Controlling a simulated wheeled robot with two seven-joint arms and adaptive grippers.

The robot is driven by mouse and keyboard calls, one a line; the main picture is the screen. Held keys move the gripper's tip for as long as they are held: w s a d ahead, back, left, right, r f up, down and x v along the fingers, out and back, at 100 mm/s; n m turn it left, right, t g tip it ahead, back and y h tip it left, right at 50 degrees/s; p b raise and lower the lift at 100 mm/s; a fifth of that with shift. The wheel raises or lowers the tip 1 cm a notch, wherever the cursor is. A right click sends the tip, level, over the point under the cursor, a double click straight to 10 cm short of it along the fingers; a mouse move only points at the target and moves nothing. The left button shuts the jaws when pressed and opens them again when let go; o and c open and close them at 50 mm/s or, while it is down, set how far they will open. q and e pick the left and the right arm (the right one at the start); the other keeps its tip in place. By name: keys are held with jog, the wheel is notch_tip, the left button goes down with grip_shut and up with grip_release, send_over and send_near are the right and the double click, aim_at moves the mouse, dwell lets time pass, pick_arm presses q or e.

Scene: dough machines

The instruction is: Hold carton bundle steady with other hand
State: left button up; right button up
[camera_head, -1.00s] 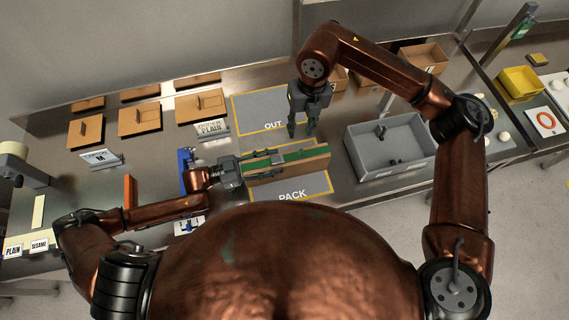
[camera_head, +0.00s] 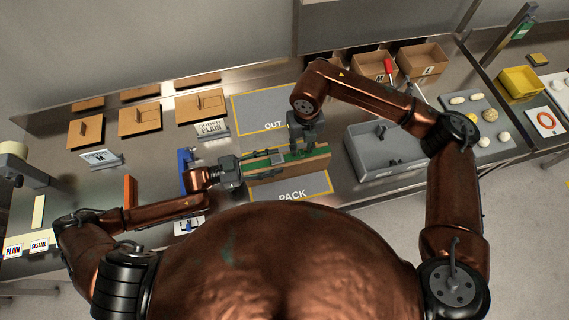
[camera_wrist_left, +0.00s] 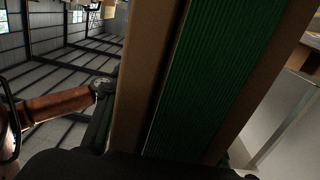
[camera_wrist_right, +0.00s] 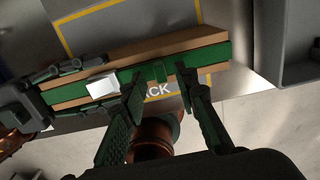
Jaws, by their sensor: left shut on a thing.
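The carton bundle (camera_head: 312,159) is a long brown block with a green band along it. It lies over the PACK mat (camera_head: 310,188), and a small white piece (camera_wrist_right: 102,87) shows on its band. My left gripper (camera_head: 250,164) is shut on its left end. The bundle fills much of the left wrist view (camera_wrist_left: 215,80). My right gripper (camera_head: 300,146) points down at the bundle right of my left gripper. In the right wrist view its fingers (camera_wrist_right: 158,80) are apart, with the tips over the green band; I cannot tell whether they touch it.
The OUT mat (camera_head: 262,110) behind the bundle is clear. A grey bin (camera_head: 365,165) stands to the right, with a tray of dough pieces (camera_head: 490,120) beyond it. Flat brown cartons (camera_head: 140,120) lie at the back left. Open boxes (camera_head: 420,60) stand at the back right.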

aim_at(315, 152)
jog(key=shift+f, duration=0.85)
jog(key=shift+c, duration=0.6)
grip_shut()
jog(key=shift+w+d, duration=0.1)
jog(key=shift+d, duration=0.2)
jog(key=shift+w+d, duration=0.1)
jog(key=shift+d, duration=0.2)
jog(key=shift+w+d, duration=0.3)
jog(key=shift+d, duration=0.6)
jog(key=shift+w+d, duration=0.3)
jog(key=shift+d, duration=0.55)
jog(key=shift+o, duration=0.6)
grip_release()
jog(key=shift+s, duration=0.1)
